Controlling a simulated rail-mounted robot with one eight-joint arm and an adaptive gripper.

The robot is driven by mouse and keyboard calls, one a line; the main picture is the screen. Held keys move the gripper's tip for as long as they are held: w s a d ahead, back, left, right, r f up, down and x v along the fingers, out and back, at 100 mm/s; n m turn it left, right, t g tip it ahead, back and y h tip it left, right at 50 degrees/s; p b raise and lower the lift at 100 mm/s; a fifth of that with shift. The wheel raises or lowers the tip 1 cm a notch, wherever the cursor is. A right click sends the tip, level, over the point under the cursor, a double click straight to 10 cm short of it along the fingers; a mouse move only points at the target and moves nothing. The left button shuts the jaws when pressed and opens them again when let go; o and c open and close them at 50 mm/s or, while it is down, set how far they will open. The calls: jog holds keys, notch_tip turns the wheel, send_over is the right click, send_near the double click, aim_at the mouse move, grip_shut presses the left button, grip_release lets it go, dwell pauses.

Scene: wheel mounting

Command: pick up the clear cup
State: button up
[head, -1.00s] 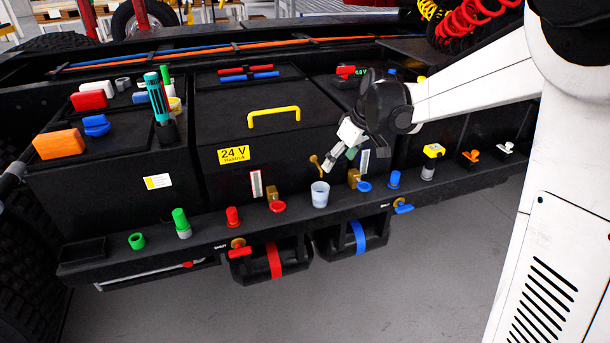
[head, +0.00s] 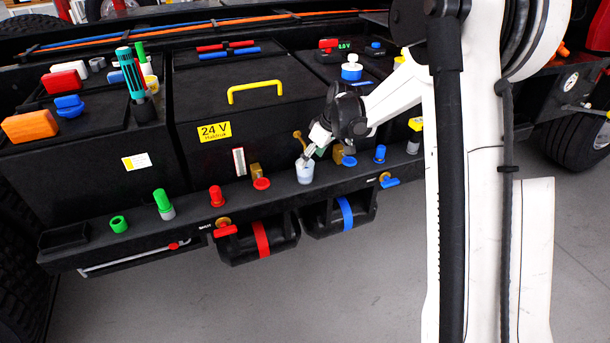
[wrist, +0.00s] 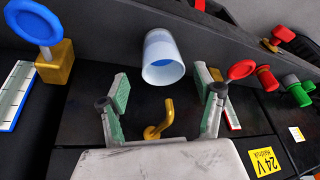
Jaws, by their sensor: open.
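The clear cup (head: 305,171) is a small translucent whitish cup with a pale blue inside. It stands upright on the black ledge in the head view. In the wrist view the cup (wrist: 162,58) lies just beyond the fingertips, centred between them. My gripper (head: 313,151) is at the cup's upper edge in the head view. In the wrist view my gripper (wrist: 160,84) is open, with its two green-padded fingers apart and nothing between them. The cup appears apart from both fingers; contact cannot be fully told.
A brass valve with a blue handle (wrist: 33,22) and one with a red handle (wrist: 243,69) flank the cup. A brass hook-shaped piece (wrist: 160,118) sits behind it. Red cap (head: 217,196) and blue cap (head: 380,153) stand along the ledge (head: 190,217).

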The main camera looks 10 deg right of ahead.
aim_at(305, 171)
jog(key=shift+b+x, duration=0.7)
jog(key=shift+x, duration=2.1)
jog(key=shift+a+r, duration=0.1)
jog(key=shift+a, duration=0.1)
jog(key=shift+c, duration=0.5)
jog(key=shift+s, duration=0.1)
jog(key=c, duration=1.3)
jog(key=shift+r, duration=0.15)
